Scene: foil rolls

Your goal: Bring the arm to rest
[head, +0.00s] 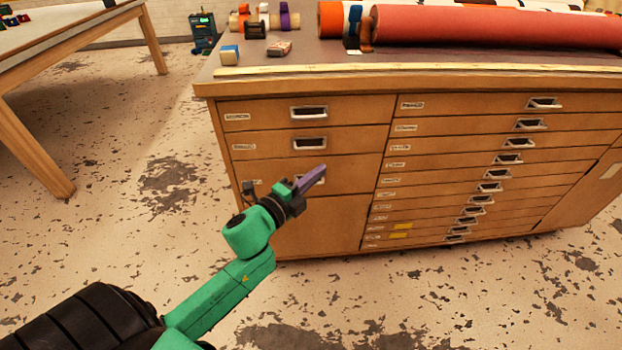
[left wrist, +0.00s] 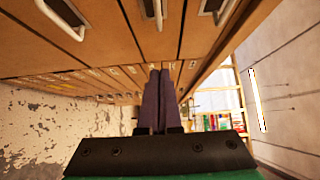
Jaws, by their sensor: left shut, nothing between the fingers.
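My left arm reaches in from the lower left in the head view. My left gripper (head: 314,179) is shut and empty, its purple fingers held together in front of the drawer cabinet (head: 320,215). In the left wrist view the two fingers of the gripper (left wrist: 158,85) lie side by side, with the drawer fronts beyond them. I cannot tell how wide the gap between the fingertips and the cabinet is. My right gripper shows in neither view.
A large red roll (head: 490,27) lies on the cabinet top, with tape rolls and small boxes at its left end. A wooden table (head: 75,40) stands at the upper left. The worn floor (head: 120,215) between table and cabinet is clear.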

